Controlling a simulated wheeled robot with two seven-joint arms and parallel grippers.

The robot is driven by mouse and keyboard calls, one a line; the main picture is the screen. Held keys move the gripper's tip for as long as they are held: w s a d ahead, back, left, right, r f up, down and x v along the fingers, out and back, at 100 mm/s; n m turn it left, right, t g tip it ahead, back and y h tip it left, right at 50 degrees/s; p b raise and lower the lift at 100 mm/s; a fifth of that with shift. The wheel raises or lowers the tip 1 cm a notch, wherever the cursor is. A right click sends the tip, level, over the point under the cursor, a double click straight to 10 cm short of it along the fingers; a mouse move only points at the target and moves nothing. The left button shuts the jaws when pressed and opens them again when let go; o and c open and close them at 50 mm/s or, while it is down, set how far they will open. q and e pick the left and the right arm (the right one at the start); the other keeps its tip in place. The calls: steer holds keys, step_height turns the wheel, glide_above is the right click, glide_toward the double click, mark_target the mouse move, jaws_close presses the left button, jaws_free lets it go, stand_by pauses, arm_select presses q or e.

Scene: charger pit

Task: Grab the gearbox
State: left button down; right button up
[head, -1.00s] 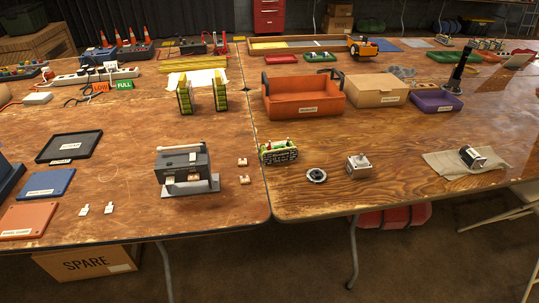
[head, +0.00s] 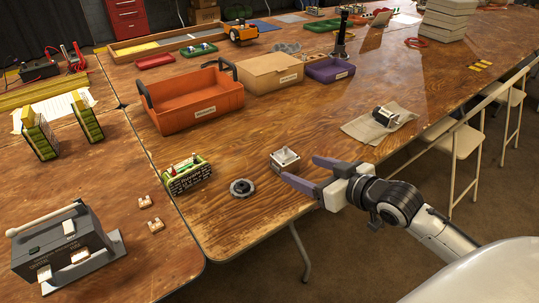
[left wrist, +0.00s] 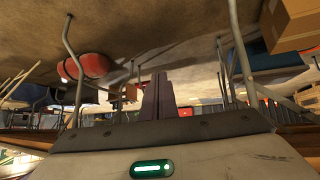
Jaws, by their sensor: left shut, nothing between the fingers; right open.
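The gearbox (head: 285,160), a small pale metal block, stands on the wooden table near its front edge in the head view. My right gripper (head: 300,169) is open, its two purple fingers pointing left. The fingertips are beside the gearbox at its right and front in the picture, with no clear grasp on it. Whether a finger touches it I cannot tell. My left gripper (left wrist: 158,97) shows only in the left wrist view, its fingers shut and empty. That view looks at floor and table legs.
A round dark disc (head: 242,188) and a green-framed board block (head: 188,177) are left of the gearbox. A motor (head: 385,116) lies on a cloth (head: 362,128) at the right. An orange tote (head: 195,108) and a cardboard box (head: 270,74) stand behind. Bare table surrounds the gearbox.

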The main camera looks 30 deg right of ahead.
mark_target(290, 160)
steer(key=x, duration=0.3)
steer(key=shift+w+b, duration=0.3)
steer(key=x, duration=0.2)
steer(key=b+x, duration=0.1)
steer(key=x, duration=0.1)
steer(key=shift+w+d+r, duration=0.1)
steer(key=shift+w+d, duration=0.05)
steer(key=shift+w, duration=0.25)
steer(key=shift+w+f, duration=0.25)
steer(key=shift+w, duration=0.3)
steer(key=c, duration=1.2)
steer(key=shift+r, duration=0.15)
steer(key=c, duration=0.4)
arm_select(q)
steer(key=shift+s+f, duration=0.8)
steer(key=shift+f, duration=0.2)
arm_select(e)
steer(key=shift+o, duration=0.2)
